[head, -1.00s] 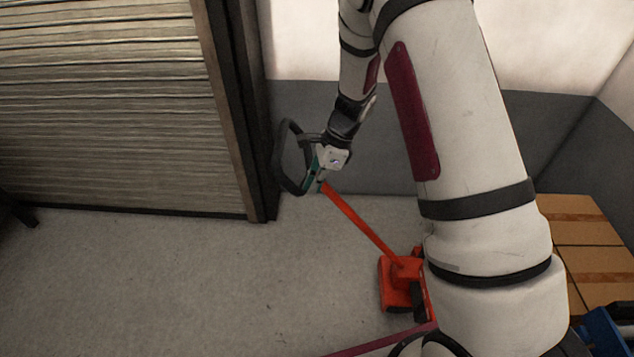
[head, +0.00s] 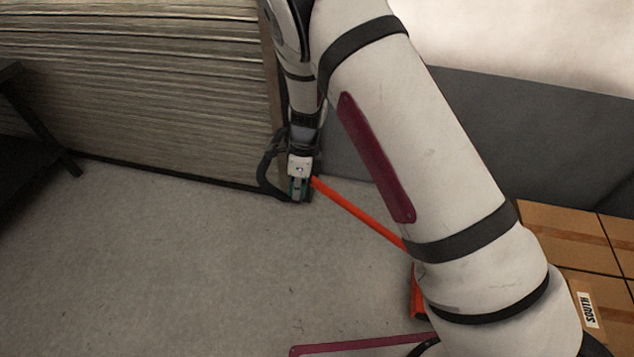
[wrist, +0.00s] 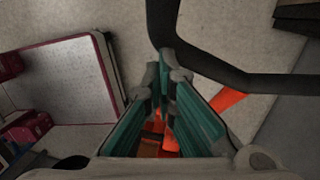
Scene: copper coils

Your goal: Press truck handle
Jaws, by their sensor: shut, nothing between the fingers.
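The truck is an orange-red pallet truck. Its shaft (head: 352,212) slants from its base (head: 417,292) up to the black loop handle (head: 268,175) at the left. My gripper (head: 298,198) points down at the handle's right side, overlapping it in the head view. In the wrist view the black handle (wrist: 235,78) passes just beyond and to the right of my gripper (wrist: 163,85), and the orange shaft (wrist: 228,99) shows beside the right finger. The fingers are shut with nothing between them. Contact with the handle cannot be told. My arm hides most of the truck's base.
A large ribbed stack (head: 130,90) stands behind at the left, with a dark frame (head: 35,110) at the left edge. Cardboard boxes (head: 565,235) are at the right. A dark red bar (head: 360,343) lies low in front. The grey floor (head: 180,260) is clear at left.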

